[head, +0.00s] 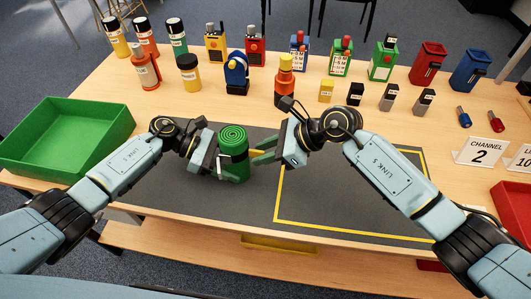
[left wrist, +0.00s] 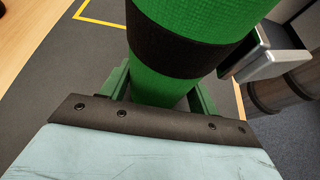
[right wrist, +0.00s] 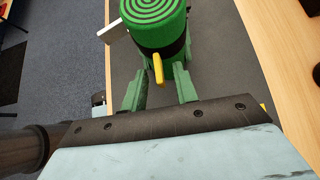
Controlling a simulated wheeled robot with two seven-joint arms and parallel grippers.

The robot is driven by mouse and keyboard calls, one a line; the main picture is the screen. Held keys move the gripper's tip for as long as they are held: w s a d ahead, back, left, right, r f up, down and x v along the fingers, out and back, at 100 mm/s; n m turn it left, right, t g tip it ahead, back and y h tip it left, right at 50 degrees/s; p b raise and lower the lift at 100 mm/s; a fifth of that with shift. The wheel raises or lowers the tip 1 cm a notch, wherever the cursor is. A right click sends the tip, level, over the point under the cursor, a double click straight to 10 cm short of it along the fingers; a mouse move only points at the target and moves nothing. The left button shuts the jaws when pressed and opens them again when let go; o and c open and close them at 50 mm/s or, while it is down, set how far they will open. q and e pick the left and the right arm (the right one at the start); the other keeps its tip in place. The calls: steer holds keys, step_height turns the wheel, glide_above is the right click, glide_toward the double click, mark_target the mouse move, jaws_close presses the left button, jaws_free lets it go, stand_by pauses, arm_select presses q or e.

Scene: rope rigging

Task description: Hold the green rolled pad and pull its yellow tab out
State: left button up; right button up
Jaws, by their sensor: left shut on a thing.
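The green rolled pad (head: 233,150) stands upright on the dark mat, with a spiral top and a black band around it. My left gripper (head: 226,172) is shut on the lower part of the pad, which also fills the left wrist view (left wrist: 165,85) between the green fingers. In the head view the right fingers (head: 264,151) are close beside the pad, and the tab is partly hidden.
A green bin (head: 65,138) stands at the left. Bottles, radios and small devices stand in rows at the back. A yellow outline (head: 345,232) marks the right part of the dark mat (head: 320,205), which is bare. A channel 2 sign (head: 480,153) stands at the right.

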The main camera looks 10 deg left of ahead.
jaws_close()
steer(key=shift+d, duration=1.95)
stand_by(1.4)
steer(key=shift+o, duration=0.7)
jaws_free()
steer(key=v, duration=0.6)
